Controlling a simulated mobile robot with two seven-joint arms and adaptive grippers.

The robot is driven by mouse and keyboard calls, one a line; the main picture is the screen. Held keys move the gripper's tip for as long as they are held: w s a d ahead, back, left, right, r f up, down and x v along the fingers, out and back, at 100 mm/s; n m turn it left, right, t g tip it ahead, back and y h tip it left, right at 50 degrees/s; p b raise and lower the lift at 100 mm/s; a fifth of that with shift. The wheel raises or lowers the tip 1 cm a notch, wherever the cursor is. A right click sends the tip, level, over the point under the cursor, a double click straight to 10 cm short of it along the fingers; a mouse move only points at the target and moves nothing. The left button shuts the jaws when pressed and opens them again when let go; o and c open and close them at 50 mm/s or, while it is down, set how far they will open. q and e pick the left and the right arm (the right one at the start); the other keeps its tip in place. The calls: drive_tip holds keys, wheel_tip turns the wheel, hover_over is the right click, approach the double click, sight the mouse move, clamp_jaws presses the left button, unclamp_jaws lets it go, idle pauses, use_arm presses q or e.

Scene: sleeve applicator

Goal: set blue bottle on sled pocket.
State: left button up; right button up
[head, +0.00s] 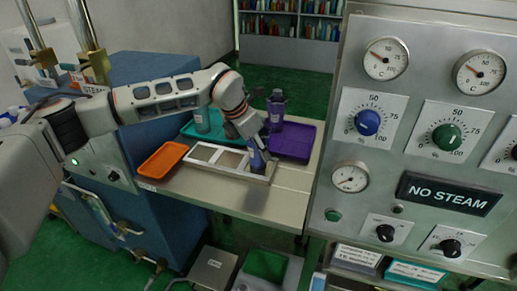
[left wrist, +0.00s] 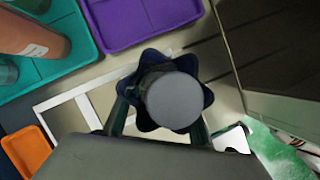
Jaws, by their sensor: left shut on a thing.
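My left gripper (head: 253,146) is shut on the blue bottle (head: 258,161) and holds it roughly upright at the right end of the sled (head: 201,153). The sled is a pale frame with square pockets, lying on the metal table. The bottle covers the right-hand pocket; I cannot tell whether its base touches the sled. In the left wrist view the bottle shows from above as a round grey cap (left wrist: 174,99) over a dark blue scalloped body between the fingers. The sled's white frame (left wrist: 88,108) shows left of it. My right gripper is not in view.
A purple tray (head: 294,141) with a purple bottle (head: 277,106) stands behind and right of the sled. An orange tray (head: 162,160) lies left. The control panel (head: 420,140) bounds the right side.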

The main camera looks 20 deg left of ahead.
use_arm(q)
drive_tip(key=o, duration=1.3)
drive_tip(key=shift+a+r, duration=0.1)
drive_tip(key=shift+r, duration=0.3)
drive_tip(key=v, duration=1.1)
drive_tip(key=shift+s+r, duration=0.1)
drive_tip(key=shift+s, duration=0.15)
drive_tip(key=shift+a, duration=0.1)
